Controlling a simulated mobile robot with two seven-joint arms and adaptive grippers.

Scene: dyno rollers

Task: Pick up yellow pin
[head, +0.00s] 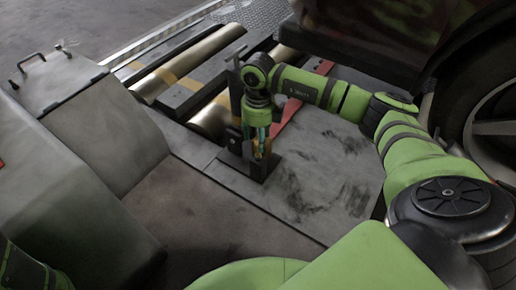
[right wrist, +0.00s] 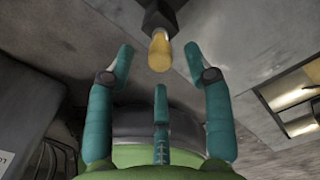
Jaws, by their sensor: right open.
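The yellow pin (right wrist: 160,52) shows in the right wrist view as a short, rounded yellow peg. It sticks out of a dark block (right wrist: 161,17) at the top of that view. My right gripper (right wrist: 159,68) is open, with teal fingers on either side of the pin and a third finger below it. I see no finger clearly touching the pin. In the head view my right gripper (head: 257,147) points down over a dark post and plate. The pin is mostly hidden there by the fingers. My left gripper is not in view.
Metal rollers (head: 190,62) with yellow-striped parts lie behind the gripper. A car wheel (head: 495,120) and dark bodywork stand at the right. A grey metal housing (head: 105,135) with handles stands at the left. The floor plate (head: 325,185) in front is clear.

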